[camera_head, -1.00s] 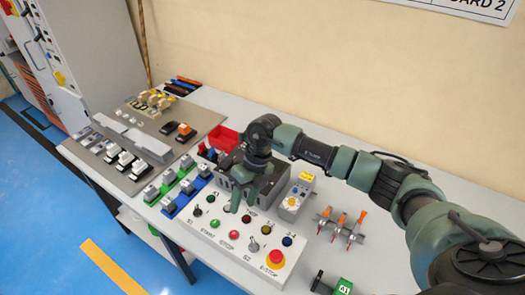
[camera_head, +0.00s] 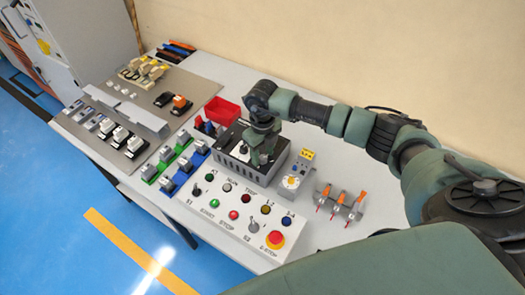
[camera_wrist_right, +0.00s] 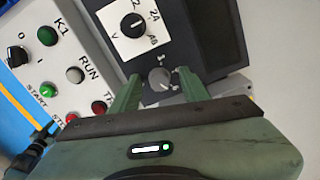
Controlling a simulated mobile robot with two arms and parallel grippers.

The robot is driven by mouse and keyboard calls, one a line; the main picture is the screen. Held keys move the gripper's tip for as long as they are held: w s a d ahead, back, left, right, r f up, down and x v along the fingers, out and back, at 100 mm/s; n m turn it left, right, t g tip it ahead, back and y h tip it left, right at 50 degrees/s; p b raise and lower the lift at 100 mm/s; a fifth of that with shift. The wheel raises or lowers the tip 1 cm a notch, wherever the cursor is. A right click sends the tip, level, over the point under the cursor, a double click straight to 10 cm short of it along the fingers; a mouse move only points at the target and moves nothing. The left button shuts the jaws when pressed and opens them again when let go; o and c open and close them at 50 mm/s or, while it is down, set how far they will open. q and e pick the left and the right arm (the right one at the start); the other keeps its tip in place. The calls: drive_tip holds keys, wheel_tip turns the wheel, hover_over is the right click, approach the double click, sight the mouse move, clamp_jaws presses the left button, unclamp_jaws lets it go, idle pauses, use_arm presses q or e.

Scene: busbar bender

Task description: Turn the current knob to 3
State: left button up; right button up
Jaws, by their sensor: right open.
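The dark instrument box (camera_head: 228,164) stands behind the white control panel, below my right gripper. In the right wrist view its dark face carries a grey round knob (camera_wrist_right: 159,78) with small scale marks, only partly readable. Above it is a black selector (camera_wrist_right: 132,25) on a white plate marked V, 2A and AB. My right gripper (camera_head: 257,158) points down over the box. In the right wrist view its two green fingers (camera_wrist_right: 159,84) are open, one on each side of the grey knob. I cannot tell whether they touch it. My left gripper is not in view.
The white control panel (camera_head: 205,218) has several lamps, buttons and switches, plus a red emergency stop (camera_head: 275,239). A small grey device (camera_head: 293,183) and orange-handled clamps (camera_head: 340,203) stand to the right. A red bin (camera_head: 221,110) is behind the box.

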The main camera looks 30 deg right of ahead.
clamp_jaws()
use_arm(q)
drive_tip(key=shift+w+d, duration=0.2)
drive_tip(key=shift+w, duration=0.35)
use_arm(e)
drive_tip(key=shift+f+n+b, duration=0.2)
drive_tip(key=shift+n+b, duration=0.4)
drive_tip(key=shift+b, duration=0.25)
drive_tip(key=n+b, duration=0.6)
drive_tip(key=b, duration=0.1)
drive_tip(key=shift+a+f+n+b, duration=0.1)
drive_tip(key=shift+n+b, duration=0.3)
use_arm(q)
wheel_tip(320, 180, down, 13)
drive_tip(key=b, duration=0.3)
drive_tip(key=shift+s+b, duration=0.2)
drive_tip(key=shift+b, duration=0.15)
use_arm(e)
drive_tip(key=shift+s+r+n, duration=0.1)
drive_tip(key=shift+n, duration=0.9)
drive_tip(key=shift+s+r+n, duration=0.1)
drive_tip(key=shift+n, duration=0.9)
